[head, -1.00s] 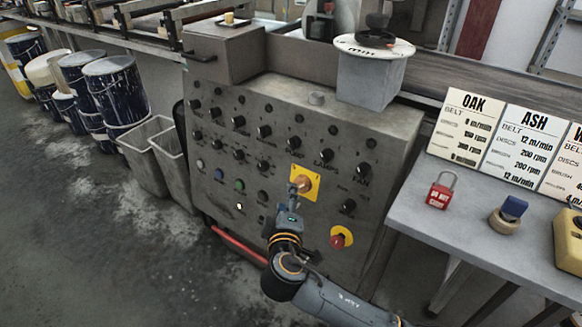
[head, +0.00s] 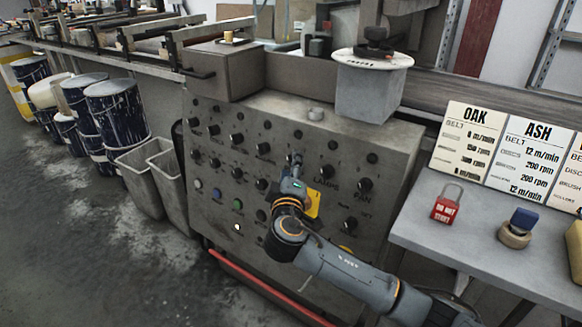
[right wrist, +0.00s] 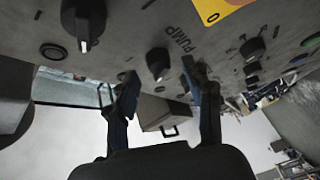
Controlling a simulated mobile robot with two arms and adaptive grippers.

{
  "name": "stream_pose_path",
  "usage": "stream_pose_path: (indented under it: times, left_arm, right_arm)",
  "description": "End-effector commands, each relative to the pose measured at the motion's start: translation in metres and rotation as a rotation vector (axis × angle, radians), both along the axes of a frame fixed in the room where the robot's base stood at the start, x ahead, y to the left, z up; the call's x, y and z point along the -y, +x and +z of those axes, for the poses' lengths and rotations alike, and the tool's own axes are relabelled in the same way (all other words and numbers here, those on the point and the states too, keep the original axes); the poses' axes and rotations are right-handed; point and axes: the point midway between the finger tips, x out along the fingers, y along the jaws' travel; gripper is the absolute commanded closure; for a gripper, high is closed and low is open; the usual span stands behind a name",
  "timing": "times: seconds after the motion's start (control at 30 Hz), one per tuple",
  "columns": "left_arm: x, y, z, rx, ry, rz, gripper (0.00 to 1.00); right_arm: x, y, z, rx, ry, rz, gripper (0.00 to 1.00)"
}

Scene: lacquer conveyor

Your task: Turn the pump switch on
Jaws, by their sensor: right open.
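The control panel (head: 225,130) carries rows of black rotary switches. In the right wrist view, which is upside down, a black switch (right wrist: 158,63) beside the PUMP lettering shows between the open fingers of the right gripper (right wrist: 160,80). The fingers appear empty; I cannot tell whether they touch the switch. My left gripper is in neither view.
A yellow plate (head: 314,203) is partly behind my right arm. To the right is a table (head: 420,228) with a red padlock (head: 447,205) and OAK and ASH cards (head: 530,150). Grey bins (head: 140,175) and paint drums (head: 115,108) stand left of the panel.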

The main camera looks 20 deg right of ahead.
Motion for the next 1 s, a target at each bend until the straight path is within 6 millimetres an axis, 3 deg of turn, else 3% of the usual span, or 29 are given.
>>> stream_pose_path:
  times: [0.17,0.47,0.73,1.0]
  left_arm:
    - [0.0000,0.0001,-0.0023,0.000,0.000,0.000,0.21]
    - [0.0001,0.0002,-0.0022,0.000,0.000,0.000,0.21]
    - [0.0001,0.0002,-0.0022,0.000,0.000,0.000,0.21]
    - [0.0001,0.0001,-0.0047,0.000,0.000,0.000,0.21]
  right_arm:
    - [0.0048,0.0130,-0.0001,0.000,-0.001,0.001,0.49]
    - [0.0055,0.0149,-0.0003,-0.001,0.000,0.000,0.49]
    - [0.0053,0.0148,-0.0004,0.000,0.000,0.001,1.00]
    - [0.0050,0.0147,-0.0014,0.003,0.005,0.000,1.00]
